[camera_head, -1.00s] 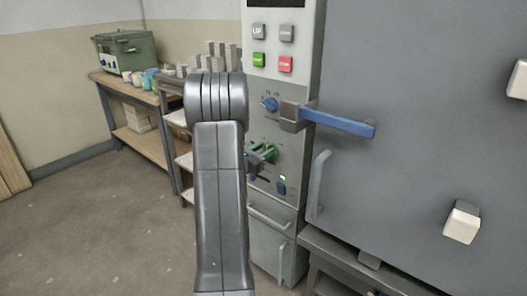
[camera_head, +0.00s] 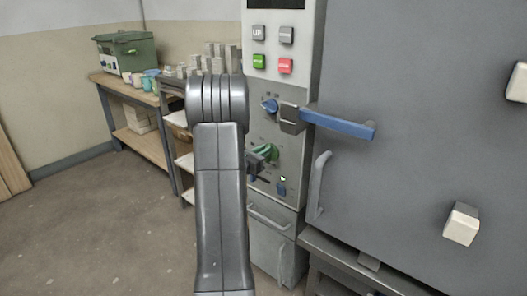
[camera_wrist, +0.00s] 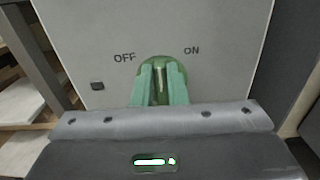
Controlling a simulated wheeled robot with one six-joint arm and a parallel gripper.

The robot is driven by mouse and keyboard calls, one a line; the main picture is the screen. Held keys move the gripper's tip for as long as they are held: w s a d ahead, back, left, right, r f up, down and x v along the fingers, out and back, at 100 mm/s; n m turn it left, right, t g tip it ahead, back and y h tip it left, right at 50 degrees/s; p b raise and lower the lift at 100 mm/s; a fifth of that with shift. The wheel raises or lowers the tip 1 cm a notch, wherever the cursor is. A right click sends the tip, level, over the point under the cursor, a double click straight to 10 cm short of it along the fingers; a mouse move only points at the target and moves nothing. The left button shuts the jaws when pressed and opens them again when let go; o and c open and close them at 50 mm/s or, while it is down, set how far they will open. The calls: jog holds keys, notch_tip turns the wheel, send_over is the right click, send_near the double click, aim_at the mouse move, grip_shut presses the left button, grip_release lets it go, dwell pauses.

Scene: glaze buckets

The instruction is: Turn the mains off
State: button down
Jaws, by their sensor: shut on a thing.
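The green rotary knob (camera_wrist: 161,64) sits on a grey panel in the wrist view, with OFF printed at its upper left and ON at its upper right. My gripper (camera_wrist: 160,88) is shut on its raised grip, one finger on each side. The grip's pale line points roughly up, between the two words. In the head view the green knob (camera_head: 268,151) is on the lower part of the control column, partly hidden by my gripper (camera_head: 257,160). The word "mains" cannot be read in either view.
A blue knob (camera_head: 270,105) and push buttons (camera_head: 286,65) are higher on the column. A blue switch (camera_head: 281,188) is below. The large grey door (camera_head: 420,170) with its blue handle (camera_head: 340,124) stands close on the right. A wooden bench (camera_head: 125,90) is at the left; open floor lies before it.

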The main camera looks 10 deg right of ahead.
jog(key=shift+w+a+f+n+p, duration=0.1)
jog(key=shift+w+a+n+p, duration=0.15)
jog(key=shift+n+p, duration=0.9)
jog(key=shift+w+a+f+n+p, duration=0.15)
jog(key=shift+w+n+p, duration=0.1)
jog(key=shift+n, duration=1.65)
jog(key=shift+w+a+f+n+p, duration=0.15)
jog(key=shift+n+p, duration=0.55)
jog(key=shift+n, duration=0.85)
jog(key=shift+w, duration=0.1)
jog(key=c, duration=1.4)
grip_release()
jog(key=shift+a, duration=0.1)
jog(key=shift+c, duration=0.2)
jog(key=v, duration=1.3)
jog(key=shift+s+a+p, duration=0.25)
jog(key=shift+s+p, duration=0.05)
jog(key=shift+p, duration=0.05)
jog(key=shift+w, duration=0.1)
